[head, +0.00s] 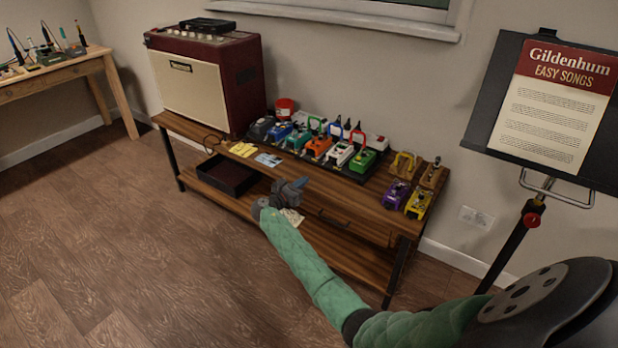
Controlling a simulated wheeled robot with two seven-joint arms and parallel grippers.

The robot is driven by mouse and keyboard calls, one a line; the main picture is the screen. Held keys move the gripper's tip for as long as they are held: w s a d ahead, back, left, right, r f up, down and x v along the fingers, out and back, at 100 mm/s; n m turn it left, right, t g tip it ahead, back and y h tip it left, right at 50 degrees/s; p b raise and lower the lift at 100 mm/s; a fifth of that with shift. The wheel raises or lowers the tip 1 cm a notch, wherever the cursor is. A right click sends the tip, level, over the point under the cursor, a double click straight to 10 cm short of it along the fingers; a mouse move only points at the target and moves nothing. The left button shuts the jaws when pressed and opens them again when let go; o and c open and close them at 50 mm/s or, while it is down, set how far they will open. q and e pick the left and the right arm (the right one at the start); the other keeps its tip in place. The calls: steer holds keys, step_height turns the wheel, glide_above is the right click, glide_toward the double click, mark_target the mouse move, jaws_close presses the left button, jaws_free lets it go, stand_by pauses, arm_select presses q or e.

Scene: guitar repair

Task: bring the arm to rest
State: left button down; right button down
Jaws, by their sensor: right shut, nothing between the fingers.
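My right arm, in a green quilted sleeve, reaches in from the lower right of the head view. My right gripper (291,188) is at its end, in front of the wooden bench (340,208) and close to its front edge. Its fingers are shut with nothing between them. I cannot tell whether it touches the bench. My left gripper is not in view.
The bench holds an amplifier (204,78), a row of coloured pedals (318,146), and a purple pedal (396,193) and a yellow pedal (418,204). A black tray (226,176) sits on the lower shelf. A music stand (495,255) stands right. Floor at left is clear.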

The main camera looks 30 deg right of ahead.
steer(key=shift+s+a, duration=0.15)
steer(key=shift+a, duration=0.3)
